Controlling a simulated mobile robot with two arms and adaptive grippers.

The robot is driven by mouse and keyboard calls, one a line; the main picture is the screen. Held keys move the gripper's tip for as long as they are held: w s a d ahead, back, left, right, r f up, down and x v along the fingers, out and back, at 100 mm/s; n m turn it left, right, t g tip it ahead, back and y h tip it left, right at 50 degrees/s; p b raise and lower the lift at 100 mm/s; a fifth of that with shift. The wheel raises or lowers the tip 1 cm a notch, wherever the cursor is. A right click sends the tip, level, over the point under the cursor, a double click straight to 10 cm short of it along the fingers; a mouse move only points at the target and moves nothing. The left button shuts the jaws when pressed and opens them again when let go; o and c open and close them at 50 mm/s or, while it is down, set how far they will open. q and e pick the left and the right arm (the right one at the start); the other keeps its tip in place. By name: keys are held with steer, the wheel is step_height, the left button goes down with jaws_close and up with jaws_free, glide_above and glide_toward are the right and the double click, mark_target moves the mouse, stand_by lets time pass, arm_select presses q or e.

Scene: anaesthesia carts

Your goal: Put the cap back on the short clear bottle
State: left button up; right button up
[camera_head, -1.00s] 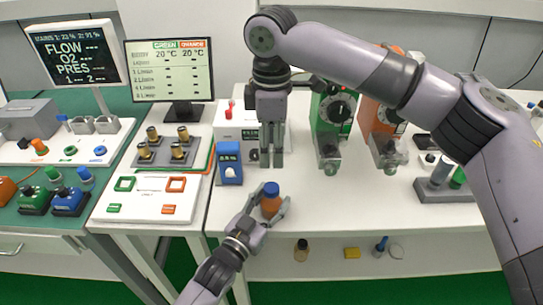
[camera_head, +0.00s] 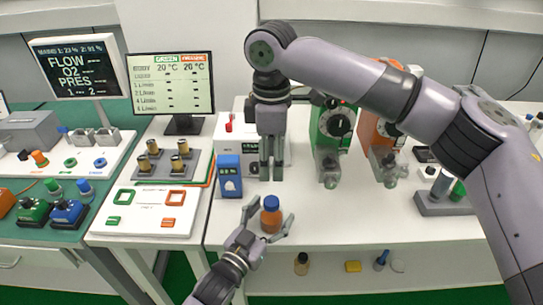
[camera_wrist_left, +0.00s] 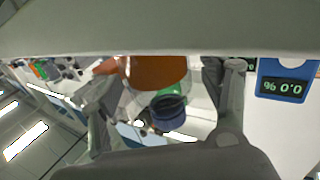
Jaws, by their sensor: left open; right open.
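A short clear bottle (camera_head: 270,222) with orange contents stands on the white table, with a blue cap (camera_head: 270,202) on its top. In the left wrist view the bottle (camera_wrist_left: 155,72) is partly cut off by a grey part at the top, and the blue cap (camera_wrist_left: 168,110) shows below it. My left gripper (camera_head: 272,216) is open, its fingers on either side of the bottle and apart from it as far as I can see. My right gripper (camera_head: 271,170) is open and empty, pointing down behind the bottle, with its fingers only a little apart.
A blue device (camera_head: 229,176) stands close to the left of my right gripper. A green vaporizer (camera_head: 333,130) and an orange one (camera_head: 385,140) stand at the back right. The table right of the bottle is clear. Several small items lie on the lower shelf (camera_head: 330,285).

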arm_select(q)
steer(key=v, duration=1.1)
steer(key=shift+s+a, duration=0.25)
steer(key=shift+s, duration=0.1)
